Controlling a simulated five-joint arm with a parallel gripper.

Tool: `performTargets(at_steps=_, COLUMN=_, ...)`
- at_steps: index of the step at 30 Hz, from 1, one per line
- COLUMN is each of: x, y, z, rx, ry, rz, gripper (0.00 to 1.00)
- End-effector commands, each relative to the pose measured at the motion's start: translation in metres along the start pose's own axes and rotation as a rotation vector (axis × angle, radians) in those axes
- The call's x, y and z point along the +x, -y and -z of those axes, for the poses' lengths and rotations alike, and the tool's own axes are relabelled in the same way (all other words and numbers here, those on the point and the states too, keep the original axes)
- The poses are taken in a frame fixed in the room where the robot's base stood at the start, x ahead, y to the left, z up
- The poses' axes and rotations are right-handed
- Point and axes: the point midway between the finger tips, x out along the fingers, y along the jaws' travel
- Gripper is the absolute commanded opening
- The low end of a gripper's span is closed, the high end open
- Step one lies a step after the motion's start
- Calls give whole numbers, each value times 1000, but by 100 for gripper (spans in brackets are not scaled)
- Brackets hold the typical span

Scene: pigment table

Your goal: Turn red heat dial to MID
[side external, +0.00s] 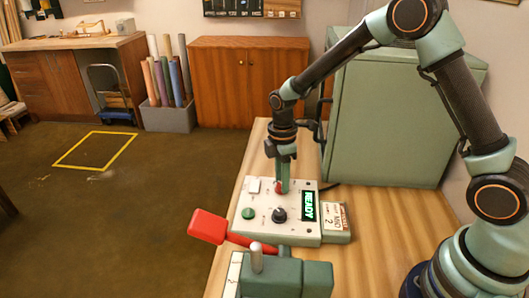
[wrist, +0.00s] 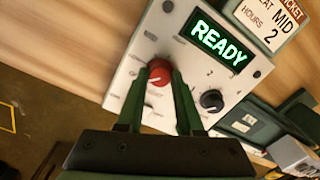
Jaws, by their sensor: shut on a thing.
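The red heat dial (wrist: 159,73) is on a white control panel (side external: 265,228). In the side view the dial (side external: 278,188) shows partly behind my fingertips. My gripper (side external: 284,186) points down over the panel, shut on the red dial. In the wrist view one finger of my gripper (wrist: 161,78) lies on each side of the dial. The dial's pointer and scale marks are too small or hidden to read. A ticket (wrist: 272,20) beside the panel reads heat MID, hours 2. The green display (wrist: 219,43) reads READY.
The panel also bears a black knob (side external: 279,215), a green button (side external: 248,213) and a white switch (side external: 253,186). A red-handled lever (side external: 207,226) and a green device (side external: 288,274) stand in front. A large green cabinet (side external: 390,120) stands behind; bare wooden table lies right.

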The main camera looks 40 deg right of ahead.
Motion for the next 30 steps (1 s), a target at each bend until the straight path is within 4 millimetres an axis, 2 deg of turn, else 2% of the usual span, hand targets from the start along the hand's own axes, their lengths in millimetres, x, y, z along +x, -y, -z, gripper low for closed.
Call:
performTargets(at_steps=8, x=-1, y=0, z=0, rx=139, ry=-2, rz=-3, gripper=0)
performTargets(at_steps=30, x=-1, y=-1, z=-2, rx=831, ry=-20, rz=-17, gripper=0)
